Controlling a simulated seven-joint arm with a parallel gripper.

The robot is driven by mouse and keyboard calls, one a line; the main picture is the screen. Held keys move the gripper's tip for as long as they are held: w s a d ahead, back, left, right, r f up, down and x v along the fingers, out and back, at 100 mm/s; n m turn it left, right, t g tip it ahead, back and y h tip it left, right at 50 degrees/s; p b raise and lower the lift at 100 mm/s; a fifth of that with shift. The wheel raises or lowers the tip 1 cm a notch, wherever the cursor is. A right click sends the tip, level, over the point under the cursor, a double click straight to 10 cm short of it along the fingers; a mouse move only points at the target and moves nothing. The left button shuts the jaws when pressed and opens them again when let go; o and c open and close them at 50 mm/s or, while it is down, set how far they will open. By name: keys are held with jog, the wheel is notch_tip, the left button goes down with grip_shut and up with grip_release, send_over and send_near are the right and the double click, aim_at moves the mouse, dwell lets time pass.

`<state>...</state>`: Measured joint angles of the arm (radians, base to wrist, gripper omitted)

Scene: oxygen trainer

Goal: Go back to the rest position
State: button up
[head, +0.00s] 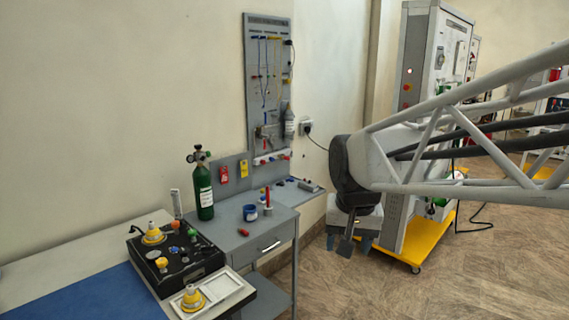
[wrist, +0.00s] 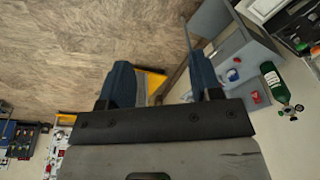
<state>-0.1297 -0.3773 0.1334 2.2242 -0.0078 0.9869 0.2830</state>
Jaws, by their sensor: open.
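My gripper (head: 355,240) hangs in the air at the end of my arm, to the right of the grey side table, with its fingers pointing down over the floor. In the wrist view its two blue-grey fingers (wrist: 160,85) stand apart with nothing between them but the floor and part of a yellow base. It touches nothing. The arm's lattice link fills the right side of the head view and hides part of the tall cabinet.
A green oxygen cylinder (head: 203,185) stands on the grey table (head: 222,233). A black trainer box (head: 175,262) and a white tray (head: 222,286) with yellow-based parts lie at left front. A tall cabinet (head: 413,75) stands on a yellow base (head: 420,243). Open floor lies below my gripper.

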jog(key=s+d+f, duration=0.3)
jog(key=s, duration=0.5)
jog(key=s+d+f+n, duration=0.1)
jog(key=s+d+f, duration=0.2)
jog(key=s, duration=0.5)
jog(key=shift+s+d+n+t, duration=0.15)
jog(key=shift+s+n+t, duration=0.1)
jog(key=shift+n+t, duration=0.05)
